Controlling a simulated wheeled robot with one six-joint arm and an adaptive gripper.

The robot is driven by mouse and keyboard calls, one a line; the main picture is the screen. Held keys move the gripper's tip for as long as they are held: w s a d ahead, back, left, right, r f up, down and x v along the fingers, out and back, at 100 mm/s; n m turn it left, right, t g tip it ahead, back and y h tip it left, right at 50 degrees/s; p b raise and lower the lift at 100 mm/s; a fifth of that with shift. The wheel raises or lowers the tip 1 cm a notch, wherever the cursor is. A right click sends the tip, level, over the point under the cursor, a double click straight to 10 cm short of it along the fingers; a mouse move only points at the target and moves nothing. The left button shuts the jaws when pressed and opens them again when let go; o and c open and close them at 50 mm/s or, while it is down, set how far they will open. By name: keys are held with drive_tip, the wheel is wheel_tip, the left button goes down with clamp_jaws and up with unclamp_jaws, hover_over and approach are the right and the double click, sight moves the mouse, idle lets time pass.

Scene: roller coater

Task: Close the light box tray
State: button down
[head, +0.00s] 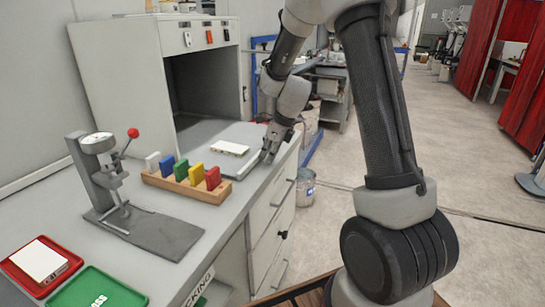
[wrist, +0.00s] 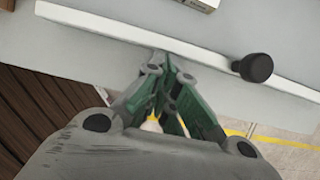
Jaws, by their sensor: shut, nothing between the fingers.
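The light box (head: 150,80) is a grey cabinet with a dark open front at the back left of the bench. Its tray (head: 205,132) extends out of the opening toward the bench's front edge. A white block (head: 230,147) lies on the tray. In the wrist view, the tray's pale front lip (wrist: 110,32) runs across the picture, with a black knob (wrist: 255,67) on its right part. My gripper (head: 266,155) is shut and empty at this lip. Its fingertips (wrist: 165,66) are just outside the lip, left of the knob; contact cannot be told.
A wooden rack (head: 185,187) with several coloured blocks stands near the tray. A gauge stand (head: 110,180) is farther left. Red (head: 20,262) and green (head: 95,290) trays lie at the lower left. Drawers (head: 270,225) sit under the bench; open floor lies right.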

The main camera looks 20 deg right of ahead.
sight(215, 145)
drive_tip(key=w+a, duration=1.4)
drive_tip(key=shift+w+a, duration=0.5)
drive_tip(key=shift+w, duration=0.05)
drive_tip(key=shift+r, duration=0.15)
